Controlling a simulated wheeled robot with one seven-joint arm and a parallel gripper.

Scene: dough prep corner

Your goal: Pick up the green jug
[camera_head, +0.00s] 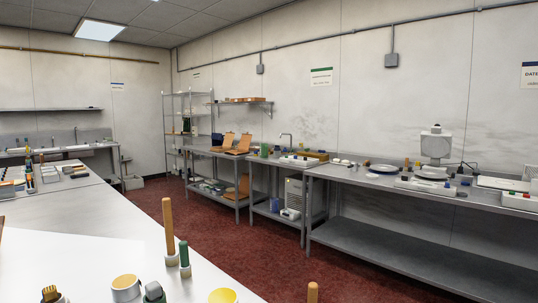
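I cannot pick out a green jug for certain. A slim green upright piece (184,253) stands in a white base on the near white table (95,235), beside a taller wooden rod (169,226). A small dark green item (186,125) is on the wire shelf rack at the back. Another small green item (264,150) stands on the middle steel table, too small to tell its shape. My gripper is not in view.
A red floor aisle (265,255) runs free between the near table and the steel tables along the right wall. The long steel table (400,187) holds a white machine (435,145) and plates. Round-topped items (126,288) crowd the near table's front edge.

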